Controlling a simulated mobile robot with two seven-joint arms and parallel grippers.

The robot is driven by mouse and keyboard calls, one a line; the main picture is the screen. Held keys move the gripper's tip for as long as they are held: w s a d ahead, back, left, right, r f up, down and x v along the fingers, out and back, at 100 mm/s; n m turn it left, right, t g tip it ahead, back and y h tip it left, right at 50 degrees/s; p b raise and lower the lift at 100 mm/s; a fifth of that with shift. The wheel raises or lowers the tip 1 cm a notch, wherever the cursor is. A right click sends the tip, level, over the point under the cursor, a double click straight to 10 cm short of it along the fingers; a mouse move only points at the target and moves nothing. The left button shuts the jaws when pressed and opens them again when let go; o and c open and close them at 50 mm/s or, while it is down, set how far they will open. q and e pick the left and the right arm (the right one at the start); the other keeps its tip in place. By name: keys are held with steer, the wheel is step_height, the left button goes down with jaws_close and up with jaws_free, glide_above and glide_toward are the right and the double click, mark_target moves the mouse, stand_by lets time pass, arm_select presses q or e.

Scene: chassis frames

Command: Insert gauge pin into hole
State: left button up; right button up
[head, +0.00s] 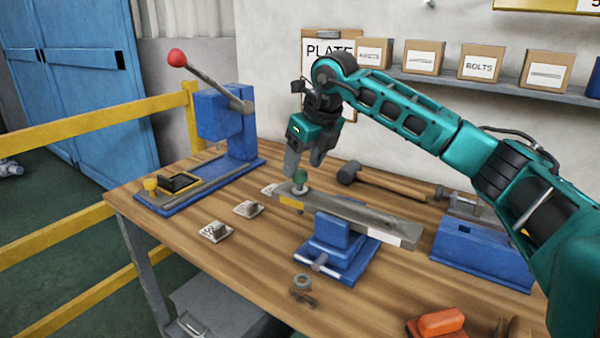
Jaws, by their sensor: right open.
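A pin with a green knob (300,177) and a pale collar, which looks like the gauge pin, stands upright at the left end of the grey metal bar (372,222). The bar rests on a blue vise-like stand (330,250) on the workbench. I cannot see the pin's lower part or the hole, so I cannot tell how deep it sits. My right gripper (305,168) points down just above the pin, its fingers apart around the knob's top. It is open and holds nothing. My left gripper is not in view.
A blue lever press (226,125) with a red ball handle stands at the back left. Several small parts lie on pale cards near the bar. A mallet (380,185) and a blue block (482,255) lie right. A small metal part (302,288) is in front.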

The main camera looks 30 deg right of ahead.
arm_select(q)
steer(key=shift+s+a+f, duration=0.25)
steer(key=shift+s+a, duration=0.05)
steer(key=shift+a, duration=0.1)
arm_select(e)
steer(key=v, duration=0.8)
steer(key=shift+r, duration=0.35)
steer(key=shift+s, duration=0.1)
